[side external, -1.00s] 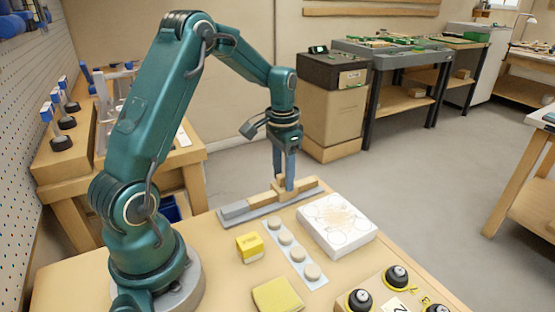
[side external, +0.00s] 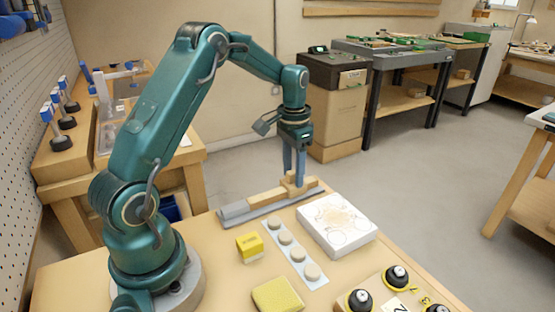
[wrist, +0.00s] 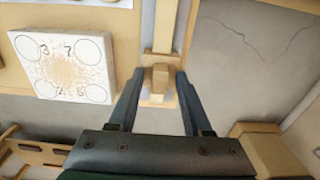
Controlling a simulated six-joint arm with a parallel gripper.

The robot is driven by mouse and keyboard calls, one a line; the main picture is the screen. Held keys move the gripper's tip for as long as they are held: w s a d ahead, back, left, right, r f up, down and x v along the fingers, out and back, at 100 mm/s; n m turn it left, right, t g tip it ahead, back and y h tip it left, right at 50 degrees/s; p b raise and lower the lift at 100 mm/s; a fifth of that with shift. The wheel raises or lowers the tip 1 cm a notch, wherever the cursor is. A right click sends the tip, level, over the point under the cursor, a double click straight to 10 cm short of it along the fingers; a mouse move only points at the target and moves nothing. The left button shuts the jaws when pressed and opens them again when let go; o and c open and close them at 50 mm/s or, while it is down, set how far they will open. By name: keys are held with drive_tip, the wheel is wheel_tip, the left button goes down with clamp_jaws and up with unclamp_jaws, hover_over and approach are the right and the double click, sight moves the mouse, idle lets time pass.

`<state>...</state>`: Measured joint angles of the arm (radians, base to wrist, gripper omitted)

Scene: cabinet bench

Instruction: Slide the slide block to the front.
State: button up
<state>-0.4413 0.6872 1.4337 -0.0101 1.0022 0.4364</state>
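The slide block (side external: 291,181) is a small light wooden block with a raised knob, on a long narrow grey-edged rail (side external: 236,212) at the bench's far edge. It sits toward the rail's right end in the side view. My gripper (side external: 296,175) points straight down over it. In the wrist view the slide block (wrist: 159,80) lies between the two blue fingers of my gripper (wrist: 159,88), one at each side of it.
A white board with circles (side external: 337,223) lies close to the rail's right part. A strip of round discs (side external: 286,238), a yellow block (side external: 249,246) and a yellow pad (side external: 277,296) lie nearer. A box with black knobs (side external: 397,277) stands front right.

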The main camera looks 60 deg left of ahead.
wheel_tip(320, 180, up, 10)
drive_tip(key=shift+s+r, duration=0.15)
drive_tip(key=shift+s, duration=0.05)
idle(1.1)
